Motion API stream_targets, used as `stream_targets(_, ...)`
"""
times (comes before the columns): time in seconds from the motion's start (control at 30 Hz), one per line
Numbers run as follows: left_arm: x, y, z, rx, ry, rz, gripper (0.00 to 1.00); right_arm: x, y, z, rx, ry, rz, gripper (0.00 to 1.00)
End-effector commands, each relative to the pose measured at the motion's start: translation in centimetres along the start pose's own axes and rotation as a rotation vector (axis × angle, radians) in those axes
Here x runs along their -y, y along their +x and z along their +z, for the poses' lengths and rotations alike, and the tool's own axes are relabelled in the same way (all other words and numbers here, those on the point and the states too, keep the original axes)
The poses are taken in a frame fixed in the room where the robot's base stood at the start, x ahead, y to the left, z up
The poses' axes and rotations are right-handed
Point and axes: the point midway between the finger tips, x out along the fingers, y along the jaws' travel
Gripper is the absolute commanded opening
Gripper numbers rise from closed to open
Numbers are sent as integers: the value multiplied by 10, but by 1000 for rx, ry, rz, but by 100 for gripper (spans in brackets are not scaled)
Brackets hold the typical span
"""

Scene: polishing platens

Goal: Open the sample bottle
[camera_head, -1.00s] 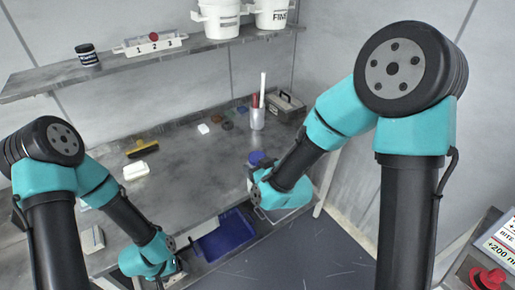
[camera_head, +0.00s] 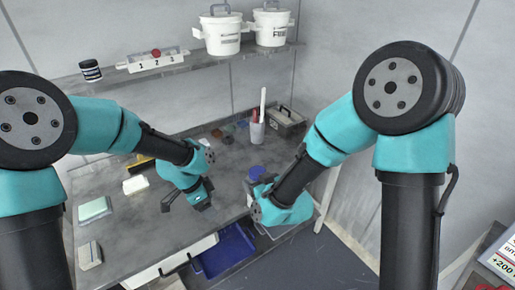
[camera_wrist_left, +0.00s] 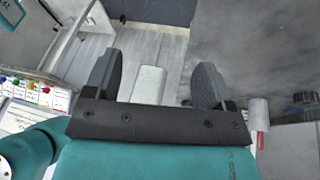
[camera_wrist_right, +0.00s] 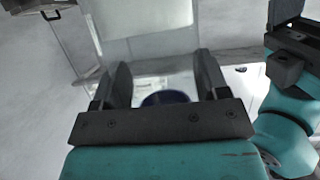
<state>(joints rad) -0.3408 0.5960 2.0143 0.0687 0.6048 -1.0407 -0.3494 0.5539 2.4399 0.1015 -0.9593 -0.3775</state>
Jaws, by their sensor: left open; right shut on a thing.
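The sample bottle has a blue lid (camera_head: 257,172) and stands out at the front right of the bench, at my right gripper (camera_head: 259,187). In the right wrist view the dark blue lid (camera_wrist_right: 165,97) shows between the fingers, partly hidden by the gripper body. My right gripper is shut on the bottle; whether the fingers touch the body or the lid's edge is hard to tell. My left gripper (camera_head: 187,201) is open and empty above the bench, left of the bottle. Its spread fingers also show in the left wrist view (camera_wrist_left: 152,82).
A blue bin (camera_head: 228,250) sits below the bench's front edge. A cup with sticks (camera_head: 257,132) and a grey toolbox (camera_head: 286,122) stand at the back right. A white block (camera_head: 135,184) and a pale green pad (camera_head: 95,209) lie at left. White buckets (camera_head: 222,38) stand on the shelf.

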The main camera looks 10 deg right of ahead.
Motion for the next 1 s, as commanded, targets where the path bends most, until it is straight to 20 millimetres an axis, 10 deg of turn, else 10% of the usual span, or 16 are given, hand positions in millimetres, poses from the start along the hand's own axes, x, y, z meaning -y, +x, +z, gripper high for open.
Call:
stream_targets(0.6, -26, -102, -184, 274, 1189, 67, 77, 0, 0, 0, -1, 0, 0, 2)
stream_targets(1.0, -33, -111, -213, 394, 1357, 89, 77, 0, 0, 0, -1, 0, 0, 2)
